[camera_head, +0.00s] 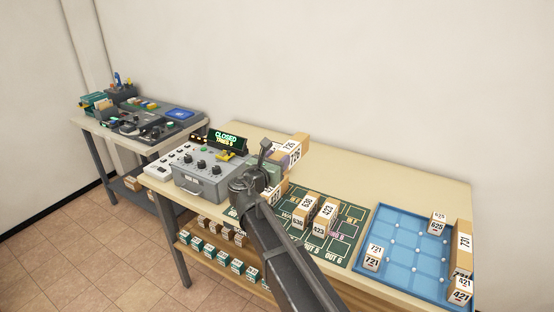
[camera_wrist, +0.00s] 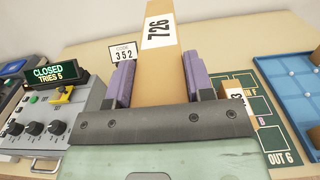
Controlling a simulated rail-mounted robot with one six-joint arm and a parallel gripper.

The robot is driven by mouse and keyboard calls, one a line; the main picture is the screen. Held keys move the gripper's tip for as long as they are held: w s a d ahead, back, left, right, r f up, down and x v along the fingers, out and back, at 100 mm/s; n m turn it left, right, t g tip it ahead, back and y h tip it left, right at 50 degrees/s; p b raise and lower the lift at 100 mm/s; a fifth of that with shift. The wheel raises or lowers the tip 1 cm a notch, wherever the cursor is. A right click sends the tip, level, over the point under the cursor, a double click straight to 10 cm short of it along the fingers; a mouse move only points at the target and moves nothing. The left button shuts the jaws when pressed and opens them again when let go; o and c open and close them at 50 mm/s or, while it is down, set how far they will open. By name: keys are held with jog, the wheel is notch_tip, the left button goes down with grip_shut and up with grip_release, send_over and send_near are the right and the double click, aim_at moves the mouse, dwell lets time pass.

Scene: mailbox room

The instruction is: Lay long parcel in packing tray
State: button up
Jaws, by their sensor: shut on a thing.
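My gripper (camera_wrist: 160,82) is shut on a long brown parcel (camera_wrist: 158,55) with a white label reading 726. Its purple fingers press on both long sides of the parcel. In the head view the parcel (camera_head: 302,142) shows above the table behind the control box, partly hidden by my gripper (camera_head: 287,152). A blue tray (camera_head: 393,232), which looks like the packing tray, lies at the right of the table. It holds small parcels marked 625 (camera_head: 436,223) and 721 (camera_head: 372,258). The tray also shows at the right of the wrist view (camera_wrist: 285,78).
A green mat (camera_head: 345,232) with marked slots bears upright parcels (camera_head: 302,212). A tall parcel (camera_head: 463,243) and one marked 421 (camera_head: 460,290) stand at the tray's right edge. The grey control box (camera_head: 203,178) has a CLOSED display (camera_head: 228,138). The tray's middle is clear.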

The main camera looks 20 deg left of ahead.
jog(key=shift+w+d+r, duration=0.1)
jog(key=shift+w+d, duration=0.2)
jog(key=shift+d, duration=0.2)
notch_tip(320, 180, down, 20)
jog(key=b, duration=2)
jog(key=shift+f, duration=0.25)
jog(key=shift+r, duration=0.2)
jog(key=shift+f, duration=0.15)
jog(key=o, duration=0.7)
jog(key=shift+o, duration=0.9)
jog(key=shift+o, duration=0.2)
jog(key=v, duration=1.2)
